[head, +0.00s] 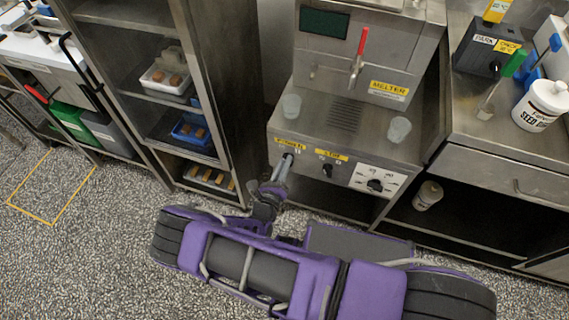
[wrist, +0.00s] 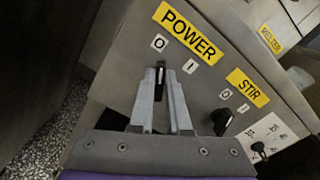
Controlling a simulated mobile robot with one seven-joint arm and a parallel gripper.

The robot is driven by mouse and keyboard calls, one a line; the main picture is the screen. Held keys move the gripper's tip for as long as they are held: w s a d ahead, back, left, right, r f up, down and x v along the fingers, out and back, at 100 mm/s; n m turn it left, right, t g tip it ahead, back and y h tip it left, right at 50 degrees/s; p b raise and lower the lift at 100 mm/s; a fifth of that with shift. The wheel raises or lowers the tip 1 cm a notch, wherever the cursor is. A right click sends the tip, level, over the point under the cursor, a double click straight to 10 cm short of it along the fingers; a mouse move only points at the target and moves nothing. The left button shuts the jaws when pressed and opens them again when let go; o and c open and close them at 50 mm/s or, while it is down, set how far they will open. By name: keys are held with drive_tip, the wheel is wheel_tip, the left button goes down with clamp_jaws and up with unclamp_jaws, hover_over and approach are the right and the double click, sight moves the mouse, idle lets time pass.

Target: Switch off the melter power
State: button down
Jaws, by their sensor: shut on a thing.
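The melter (head: 345,120) is a steel machine with a front panel of knobs. Its yellow POWER label (wrist: 188,33) sits above a 0 mark and an I mark. The dark power knob (wrist: 160,75) is below them, between my fingers, and its upper end appears to point toward the 0. My gripper (wrist: 161,98) is shut on this knob, with a finger on each side. In the head view my gripper (head: 285,163) reaches the left end of the panel and hides most of the knob.
The stir knob (wrist: 220,122) is close to the right of my fingers, with a numbered dial (head: 375,185) beyond it. A steel rack (head: 160,100) with trays stands left. A counter with a white tub (head: 541,105) is at right.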

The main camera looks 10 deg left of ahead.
drive_tip(key=c, duration=0.9)
unclamp_jaws()
drive_tip(key=s, duration=0.5)
drive_tip(key=s+a, duration=0.1)
drive_tip(key=s, duration=1.1)
drive_tip(key=shift+s+a, duration=0.15)
drive_tip(key=shift+s, duration=0.05)
